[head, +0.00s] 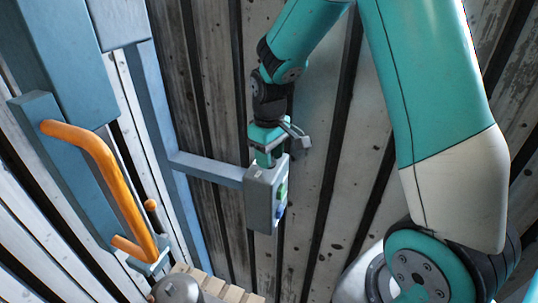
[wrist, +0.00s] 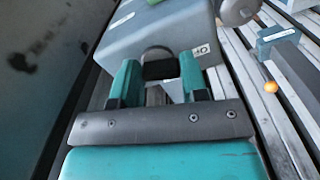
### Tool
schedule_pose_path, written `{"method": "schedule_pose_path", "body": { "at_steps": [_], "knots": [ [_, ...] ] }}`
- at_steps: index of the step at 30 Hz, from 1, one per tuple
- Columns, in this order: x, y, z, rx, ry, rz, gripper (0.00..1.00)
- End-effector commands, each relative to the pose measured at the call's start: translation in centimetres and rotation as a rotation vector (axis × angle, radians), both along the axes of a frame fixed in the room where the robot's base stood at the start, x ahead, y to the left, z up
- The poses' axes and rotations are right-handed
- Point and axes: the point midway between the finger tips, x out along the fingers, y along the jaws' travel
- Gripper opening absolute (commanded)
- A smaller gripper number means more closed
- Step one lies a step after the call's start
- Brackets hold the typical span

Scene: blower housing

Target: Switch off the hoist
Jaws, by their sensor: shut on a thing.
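A grey control box (head: 262,198) sits on the end of a blue bar in the middle of the head view. Green and blue parts show on its right-hand face. In the wrist view the same box (wrist: 160,32) fills the top middle, with a small white label near its edge. A black knob or switch (wrist: 158,68) is at the box's near side, between my fingers. My gripper (wrist: 160,80) is shut on this black part, one teal finger on each side. In the head view my gripper (head: 267,158) is right above the box; its fingertips are partly hidden.
A blue post with a bent orange handle (head: 112,175) stands at left. A small orange ball (head: 150,204) is beside it. A grey rounded thing (head: 178,290) and wooden slats (head: 225,289) are at the bottom. A plank wall (head: 325,190) is close behind the box.

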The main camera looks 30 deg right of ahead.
Motion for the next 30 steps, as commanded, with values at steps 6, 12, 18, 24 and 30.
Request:
{"method": "schedule_pose_path", "body": {
  "at_steps": [6, 12, 18, 24, 30],
  "knots": [
    [0.08, -0.11, 0.11, -0.001, -0.004, 0.149, 0.17],
    [0.09, -0.15, 0.12, -0.001, -0.004, 0.239, 0.17],
    [0.11, -0.17, 0.13, 0.0, -0.004, 0.282, 0.17],
    [0.12, -0.17, 0.14, -0.001, -0.005, 0.294, 0.17],
    [0.13, -0.17, 0.15, -0.001, -0.006, 0.294, 0.17]
  ]
}}
